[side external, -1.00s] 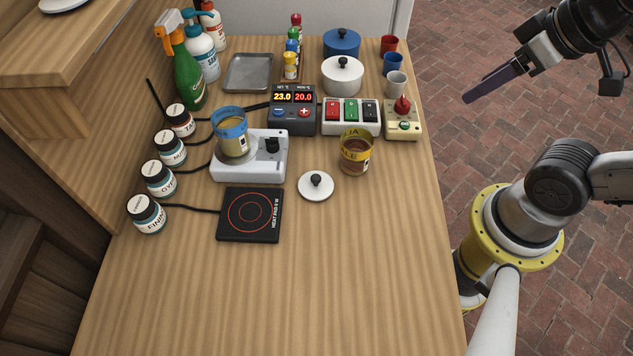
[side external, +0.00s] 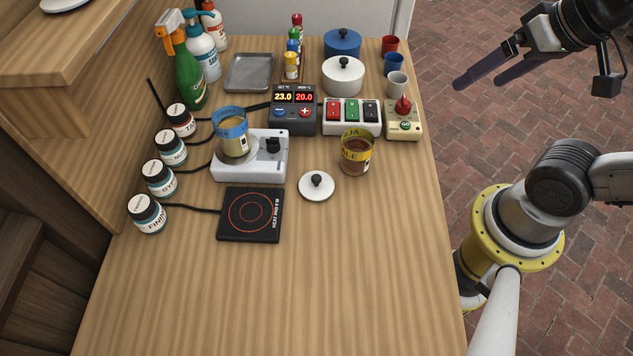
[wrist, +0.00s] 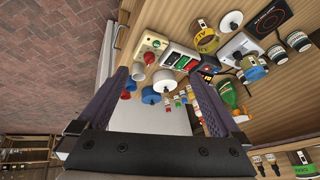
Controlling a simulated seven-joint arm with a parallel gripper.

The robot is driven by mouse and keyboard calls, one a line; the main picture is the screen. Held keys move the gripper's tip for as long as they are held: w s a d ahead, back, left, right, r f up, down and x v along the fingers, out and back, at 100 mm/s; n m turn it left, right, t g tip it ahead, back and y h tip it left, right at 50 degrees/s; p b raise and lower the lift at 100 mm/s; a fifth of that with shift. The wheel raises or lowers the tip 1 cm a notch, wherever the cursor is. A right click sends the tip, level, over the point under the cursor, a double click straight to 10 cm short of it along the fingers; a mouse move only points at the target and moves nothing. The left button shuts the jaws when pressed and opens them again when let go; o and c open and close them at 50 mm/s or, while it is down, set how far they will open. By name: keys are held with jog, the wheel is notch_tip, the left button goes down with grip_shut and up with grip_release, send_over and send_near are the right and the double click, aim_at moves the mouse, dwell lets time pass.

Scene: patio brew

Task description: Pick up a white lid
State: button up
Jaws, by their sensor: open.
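A round white lid (side external: 316,186) with a black knob lies flat on the wooden table, right of the black heat pad. It also shows in the wrist view (wrist: 231,21) near the top. A white pot (side external: 342,77) at the back wears a white lid with a black knob too. My gripper (side external: 476,84) is open and empty, off the right side of the table and above the brick floor, well apart from both lids. In the wrist view its two dark fingers (wrist: 158,88) are spread, with the table beyond them.
A yellow-banded glass (side external: 356,153) stands just behind and right of the loose lid. The heat pad (side external: 250,214), a white device with a blue-banded glass (side external: 232,137), and switch boxes (side external: 351,117) crowd around. Several labelled jars line the left. The table's front is clear.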

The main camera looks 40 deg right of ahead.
jog(key=w+a+r+m+g, duration=0.1)
jog(key=w+a+r+m, duration=0.15)
jog(key=w+m, duration=0.45)
jog(key=m+g, duration=0.5)
jog(key=m, duration=0.1)
send_over(317, 177)
notch_tip(317, 177, down, 10)
notch_tip(317, 177, down, 14)
jog(key=shift+r, duration=0.25)
jog(key=c, duration=1.1)
jog(key=shift+r, duration=0.1)
